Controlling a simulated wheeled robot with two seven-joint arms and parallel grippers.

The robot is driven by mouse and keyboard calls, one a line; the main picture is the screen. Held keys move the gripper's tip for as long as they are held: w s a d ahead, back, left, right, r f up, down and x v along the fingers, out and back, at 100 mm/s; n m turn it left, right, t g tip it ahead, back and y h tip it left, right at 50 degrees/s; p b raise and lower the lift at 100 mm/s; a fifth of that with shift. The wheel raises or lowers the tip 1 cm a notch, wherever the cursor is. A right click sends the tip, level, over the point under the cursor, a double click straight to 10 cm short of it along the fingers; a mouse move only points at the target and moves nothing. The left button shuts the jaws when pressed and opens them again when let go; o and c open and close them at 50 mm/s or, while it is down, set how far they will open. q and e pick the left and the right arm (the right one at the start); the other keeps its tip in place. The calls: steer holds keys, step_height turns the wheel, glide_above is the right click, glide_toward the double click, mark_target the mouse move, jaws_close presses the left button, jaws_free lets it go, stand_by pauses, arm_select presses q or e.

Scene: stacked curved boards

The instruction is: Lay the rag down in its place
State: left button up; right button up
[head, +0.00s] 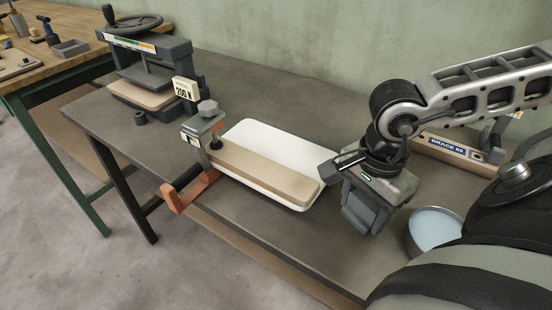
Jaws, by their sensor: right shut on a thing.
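My right gripper (360,208) comes in from the right and hangs over the table, just right of the near end of the curved boards. It is shut on the rag; its fingers and the grey shape below the palm run together, so the rag's outline is hard to make out. My left gripper is out of view. No marked place for the rag can be made out.
A beige board (262,174) lies on a white board (270,138), with an orange-footed clamp (205,130) at its left end. A round tin (435,228) with pale blue contents stands right. A brace labelled BRACE (450,152) lies behind. A press (150,65) stands back left. The front table is clear.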

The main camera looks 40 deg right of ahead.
steer(key=shift+f, duration=0.4)
steer(key=shift+f+b, duration=0.7)
steer(key=shift+b, duration=0.15)
steer(key=o, duration=1)
steer(key=shift+c, duration=0.2)
